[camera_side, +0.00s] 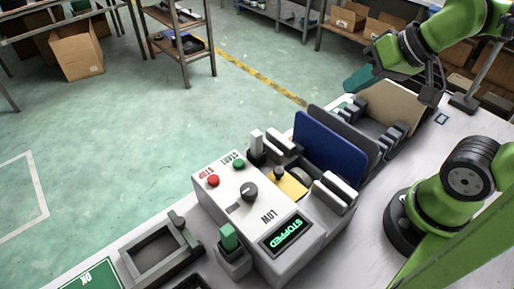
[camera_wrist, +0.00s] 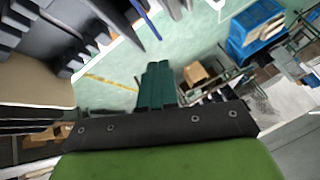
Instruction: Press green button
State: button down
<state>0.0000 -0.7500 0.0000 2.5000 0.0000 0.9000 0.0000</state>
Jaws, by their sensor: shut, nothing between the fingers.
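The green button (camera_side: 239,163), labelled START, is a small round cap on the far end of the white control box (camera_side: 285,262). A red button (camera_side: 213,180), labelled STOP, sits to its left. My gripper (camera_side: 352,85) is up and to the right of the box, well apart from the green button. Its teal fingers are together and empty; they also show in the wrist view (camera_wrist: 157,88). The green button does not show in the wrist view.
The box also has a dark knob (camera_side: 249,191) and a display (camera_side: 285,235) reading STOPPED. A blue panel (camera_side: 330,152) and other upright panels stand between gripper and box. An empty grey tray (camera_side: 158,250) lies left.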

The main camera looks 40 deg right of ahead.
dwell(0.8)
jog(key=n+t, duration=0.2)
jog(key=n, duration=1.3)
send_over(242, 165)
notch_tip(242, 165, down, 3)
jog(key=shift+f, duration=4.45)
jog(key=shift+f, duration=0.1)
